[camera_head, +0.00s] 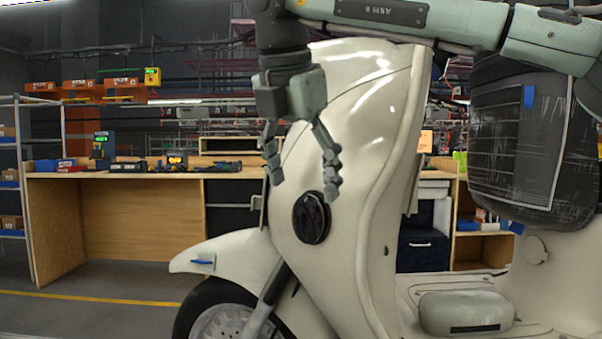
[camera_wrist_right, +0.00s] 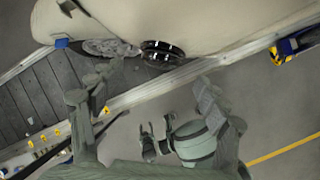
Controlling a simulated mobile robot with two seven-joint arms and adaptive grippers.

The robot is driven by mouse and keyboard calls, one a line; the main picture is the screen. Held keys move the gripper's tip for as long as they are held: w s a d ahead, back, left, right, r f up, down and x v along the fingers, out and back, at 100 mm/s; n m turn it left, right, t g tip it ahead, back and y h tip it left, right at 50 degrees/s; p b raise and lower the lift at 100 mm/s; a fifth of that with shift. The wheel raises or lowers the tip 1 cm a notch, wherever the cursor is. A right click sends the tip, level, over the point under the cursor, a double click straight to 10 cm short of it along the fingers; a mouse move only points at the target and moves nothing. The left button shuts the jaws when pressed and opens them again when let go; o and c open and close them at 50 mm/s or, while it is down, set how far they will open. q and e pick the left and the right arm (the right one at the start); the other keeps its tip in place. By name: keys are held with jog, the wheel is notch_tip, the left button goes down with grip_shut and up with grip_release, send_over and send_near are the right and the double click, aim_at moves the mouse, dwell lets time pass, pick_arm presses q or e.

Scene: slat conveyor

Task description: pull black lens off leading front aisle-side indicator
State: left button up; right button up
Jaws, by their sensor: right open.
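The cream scooter (camera_head: 365,130) stands side-on with its front shield near me. A round black lens (camera_head: 311,217) sits on the lower shield; in the right wrist view a dark round lens (camera_wrist_right: 162,55) sticks out from the cream body. My right gripper (camera_head: 304,186) points down, open and empty, its fingertips just above and around the lens's upper edge in the picture. In the right wrist view its fingers (camera_wrist_right: 152,90) are spread, with the lens beyond them and apart. A grey-green arm part with dark fingers (camera_wrist_right: 150,140), apparently my left gripper, shows below; its opening is unclear.
The slat conveyor (camera_wrist_right: 40,95) runs beneath the scooter with a pale edge rail. A wooden workbench (camera_head: 130,178) with tools stands behind. A wrapped black bundle (camera_head: 530,130) is at the right. Open floor (camera_head: 70,315) lies at the left.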

aim_at(305, 211)
jog(key=x, duration=0.7)
jog(key=shift+s, duration=0.1)
pick_arm(q)
jog(key=shift+s+f, duration=0.15)
jog(key=shift+f, duration=0.2)
pick_arm(e)
jog(key=c, duration=1.2)
jog(key=o, duration=0.5)
jog(key=shift+c, duration=0.2)
jog(key=c, duration=0.4)
jog(key=shift+c, duration=0.2)
pick_arm(q)
jog(key=shift+f, duration=0.1)
pick_arm(e)
jog(key=shift+s+a+f, duration=0.1)
jog(key=shift+s, duration=0.05)
